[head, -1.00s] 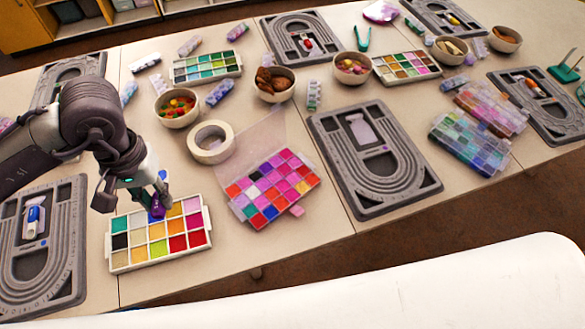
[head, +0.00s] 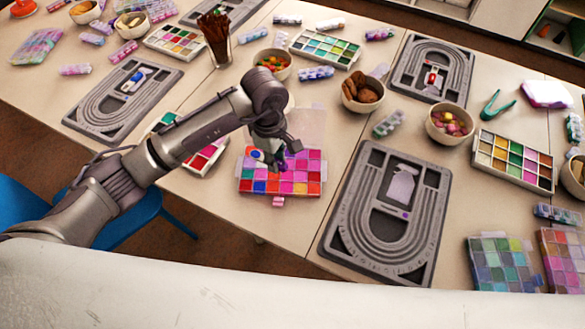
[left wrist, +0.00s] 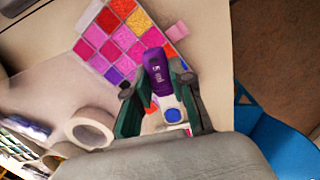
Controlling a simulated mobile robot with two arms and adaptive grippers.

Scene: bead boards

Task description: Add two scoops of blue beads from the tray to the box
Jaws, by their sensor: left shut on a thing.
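My left gripper (head: 270,155) is shut on a purple scoop (left wrist: 158,72), seen between the fingers in the left wrist view. A round blue patch with a pale rim (left wrist: 172,115) shows at the scoop's end; it looks like blue beads in its bowl. The gripper is over the left part of the box (head: 278,202), a clear-lidded case of pink, red, orange and purple compartments; the box also shows in the left wrist view (left wrist: 92,60). The white tray (head: 186,170) of coloured beads is left of the box, partly hidden behind my arm. My right gripper is out of view.
A grey bead board (head: 335,240) lies just right of the box. Bowls (head: 362,108) and a second bead tray (head: 325,62) stand farther back. A blue chair (head: 140,215) stands at the near table edge.

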